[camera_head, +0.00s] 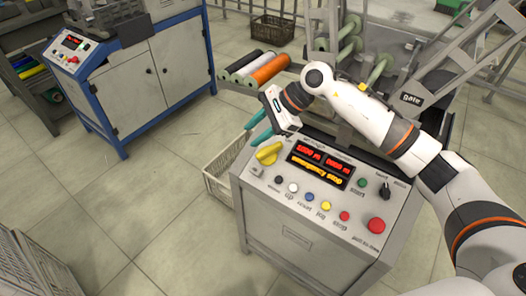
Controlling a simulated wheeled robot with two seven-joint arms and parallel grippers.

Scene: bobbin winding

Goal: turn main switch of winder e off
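The control panel of the near winder (300,213) fills the middle of the head view. A yellow rotary switch (268,153), which looks like the main switch, sits at the panel's far left corner. I cannot read a letter naming this winder. My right gripper (250,134) is above and just behind the yellow switch. Its two teal fingers are apart, with nothing seen between them. It appears clear of the switch. The lit display (319,164) shows orange and red text that seems to include "emergency stop". My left gripper is not in view.
The panel also carries a red button (376,225), a black selector (385,189) and several small coloured buttons. Coloured rolls (270,68) lie behind the panel. A pale crate (222,168) stands at its left. Another blue-framed cabinet (150,75) is at upper left, with open floor between.

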